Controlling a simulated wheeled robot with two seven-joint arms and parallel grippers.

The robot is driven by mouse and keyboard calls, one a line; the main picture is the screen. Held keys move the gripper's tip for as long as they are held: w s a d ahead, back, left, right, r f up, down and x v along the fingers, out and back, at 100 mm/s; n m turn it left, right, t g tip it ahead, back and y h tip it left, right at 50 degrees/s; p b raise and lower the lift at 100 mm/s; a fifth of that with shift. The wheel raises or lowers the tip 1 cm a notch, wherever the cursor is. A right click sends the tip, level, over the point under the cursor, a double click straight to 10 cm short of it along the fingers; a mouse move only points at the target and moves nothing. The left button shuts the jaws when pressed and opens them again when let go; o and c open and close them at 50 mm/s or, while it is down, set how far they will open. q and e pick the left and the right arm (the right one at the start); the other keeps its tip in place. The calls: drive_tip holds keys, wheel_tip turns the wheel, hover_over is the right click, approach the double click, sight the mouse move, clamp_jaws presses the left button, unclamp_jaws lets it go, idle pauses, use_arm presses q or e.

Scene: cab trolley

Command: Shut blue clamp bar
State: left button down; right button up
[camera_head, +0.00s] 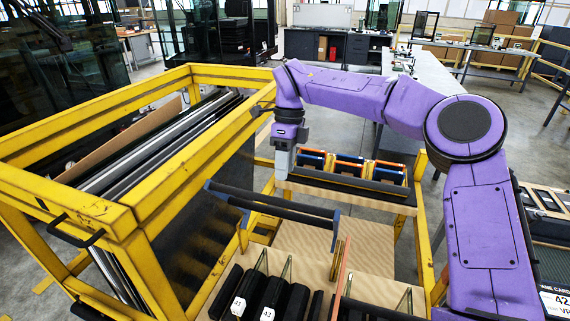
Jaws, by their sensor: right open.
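The blue clamp bar (272,202) is in the middle of the trolley, a pair of long dark rails with blue brackets at the ends. It slants from upper left to lower right, above the wooden shelf (365,248). I cannot tell whether it is latched. My right gripper (281,173) points down above and beyond the bar, beside the left end of the rear rack. It is open, and I see nothing held in it. It looks apart from the bar. My left gripper is not in view.
The yellow trolley frame (190,175) holds upright dark panels on the left. A rear rack (350,190) holds several blue and orange parts. Black parts (270,297) with number tags fill the front tray. An upright orange divider (342,270) stands beside them.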

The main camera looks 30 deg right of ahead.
drive_tip(key=shift+w+d+f, duration=0.2)
drive_tip(key=shift+w+f, duration=0.15)
drive_tip(key=shift+w, duration=0.35)
drive_tip(key=c, duration=0.5)
drive_tip(key=shift+d, duration=0.1)
clamp_jaws()
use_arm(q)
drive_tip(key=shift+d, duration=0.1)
use_arm(e)
drive_tip(key=shift+s+r, duration=0.35)
drive_tip(key=shift+s, duration=0.3)
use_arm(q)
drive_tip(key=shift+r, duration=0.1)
use_arm(e)
drive_tip(key=shift+c, duration=0.2)
unclamp_jaws()
drive_tip(key=shift+s+r, duration=0.1)
drive_tip(key=shift+s, duration=0.05)
drive_tip(key=o, duration=0.8)
